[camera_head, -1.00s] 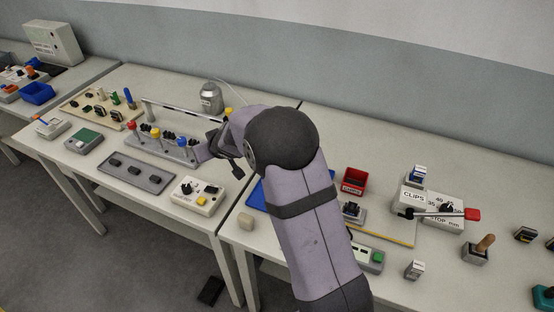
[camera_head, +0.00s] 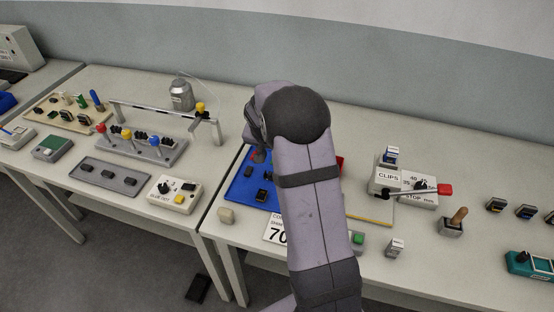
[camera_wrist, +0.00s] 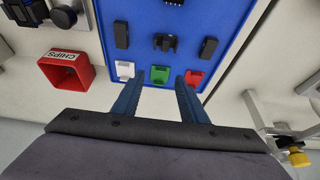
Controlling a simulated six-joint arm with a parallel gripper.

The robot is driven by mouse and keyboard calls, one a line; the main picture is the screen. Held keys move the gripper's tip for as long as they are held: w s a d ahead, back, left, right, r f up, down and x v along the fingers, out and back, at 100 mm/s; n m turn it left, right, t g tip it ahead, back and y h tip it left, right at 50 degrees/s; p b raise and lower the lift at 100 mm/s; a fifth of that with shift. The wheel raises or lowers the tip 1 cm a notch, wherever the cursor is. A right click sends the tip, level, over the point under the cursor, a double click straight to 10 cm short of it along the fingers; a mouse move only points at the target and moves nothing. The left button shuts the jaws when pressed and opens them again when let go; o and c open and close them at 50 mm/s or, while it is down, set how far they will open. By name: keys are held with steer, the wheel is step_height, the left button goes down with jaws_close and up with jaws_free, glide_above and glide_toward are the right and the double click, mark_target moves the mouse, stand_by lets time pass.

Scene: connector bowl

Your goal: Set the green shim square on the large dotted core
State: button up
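The green shim (camera_wrist: 159,75) lies on the blue tray (camera_wrist: 215,60) in the wrist view, between a white piece (camera_wrist: 125,70) and a red piece (camera_wrist: 193,78). My gripper (camera_wrist: 159,82) is open and empty; its two fingertips show either side of the green shim, with no contact visible. Several black parts lie on the tray, among them a notched one (camera_wrist: 165,42) and one cut by the top edge (camera_wrist: 173,2). I cannot make out dots, so I cannot tell which is the large dotted core. In the head view my arm hides part of the blue tray (camera_head: 236,192).
A red CHIPS bin (camera_wrist: 67,70) stands beside the tray in the wrist view. A grey fixture with coloured knobs (camera_head: 150,150) and a metal rail stands on the left table.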

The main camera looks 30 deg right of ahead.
steer(key=shift+d+f, duration=0.1)
steer(key=shift+f, duration=0.15)
steer(key=shift+p+x, duration=1.3)
steer(key=shift+x, duration=1.2)
steer(key=shift+w, duration=0.15)
jaws_close()
